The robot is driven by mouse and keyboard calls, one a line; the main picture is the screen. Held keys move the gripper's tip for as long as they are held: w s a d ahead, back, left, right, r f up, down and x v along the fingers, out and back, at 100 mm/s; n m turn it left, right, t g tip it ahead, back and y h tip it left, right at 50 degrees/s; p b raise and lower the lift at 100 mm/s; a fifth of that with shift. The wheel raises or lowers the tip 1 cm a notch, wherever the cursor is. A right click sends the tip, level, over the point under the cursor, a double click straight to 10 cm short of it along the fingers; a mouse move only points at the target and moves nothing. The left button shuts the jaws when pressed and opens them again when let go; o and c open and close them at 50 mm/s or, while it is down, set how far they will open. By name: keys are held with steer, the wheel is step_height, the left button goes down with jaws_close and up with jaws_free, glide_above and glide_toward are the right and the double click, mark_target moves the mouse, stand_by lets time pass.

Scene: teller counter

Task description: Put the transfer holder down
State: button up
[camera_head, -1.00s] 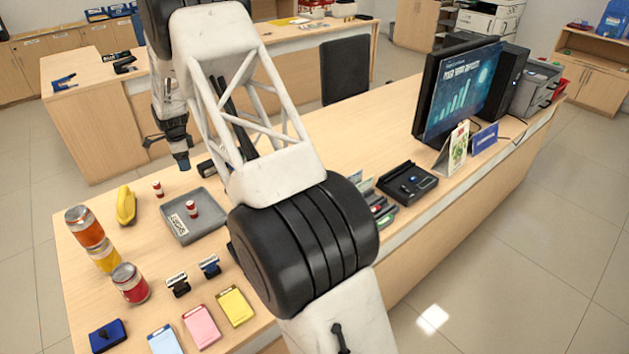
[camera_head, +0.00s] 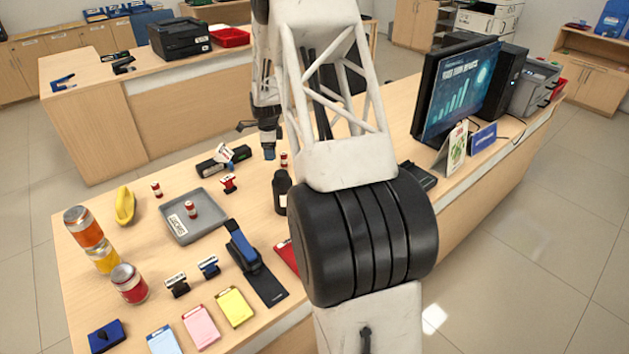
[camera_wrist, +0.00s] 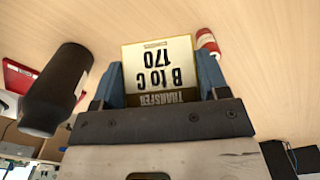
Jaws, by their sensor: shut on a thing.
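The transfer holder (camera_wrist: 160,72) shows in the wrist view as a pale card with a yellow edge, reading "B to C 170", over a dark strip marked "TRANSFER". My gripper (camera_wrist: 157,90) is shut on it, with a blue finger at each side. The lettering appears upside down there. In the head view my gripper (camera_head: 269,153) points down over the far part of the counter, and I cannot clearly make out the holder there. Whether the holder touches the counter (camera_wrist: 240,30) is not clear.
A black bottle (camera_head: 282,192) stands near my gripper; it also shows in the wrist view (camera_wrist: 58,88). A small red-and-white item (camera_head: 284,160) is close by. A dark block with a white card (camera_head: 222,158) and a grey tray (camera_head: 176,229) lie to the left.

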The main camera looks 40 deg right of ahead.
steer(key=s+d+m, duration=0.2)
steer(key=s+d, duration=0.9)
steer(key=shift+d, duration=0.35)
steer(key=shift+s+f, duration=0.1)
steer(key=shift+f, duration=3.1)
steer(key=shift+f, duration=1.85)
steer(key=shift+f, duration=0.15)
steer(key=o, duration=0.9)
